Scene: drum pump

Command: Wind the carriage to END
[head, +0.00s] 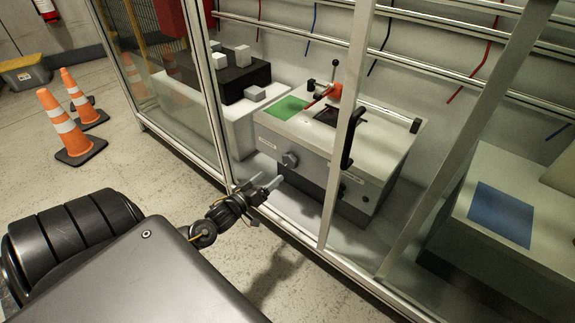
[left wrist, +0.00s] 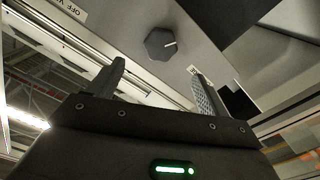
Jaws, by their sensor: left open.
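The grey machine box (head: 330,148) stands inside the framed enclosure. On its top are a green patch (head: 288,108), a dark slot and a red piece (head: 332,92) with a black-knobbed lever; I cannot tell for certain which part is the carriage. My left gripper (head: 270,183) is open and empty, just in front of the box, below and left of the knob. No END mark is legible.
Enclosure posts (head: 345,130) and a lower rail (head: 290,228) stand close to my left arm. A white bench with a black block (head: 238,80) is to the left, a box with a blue patch (head: 502,213) to the right. Orange cones (head: 72,130) stand on the floor.

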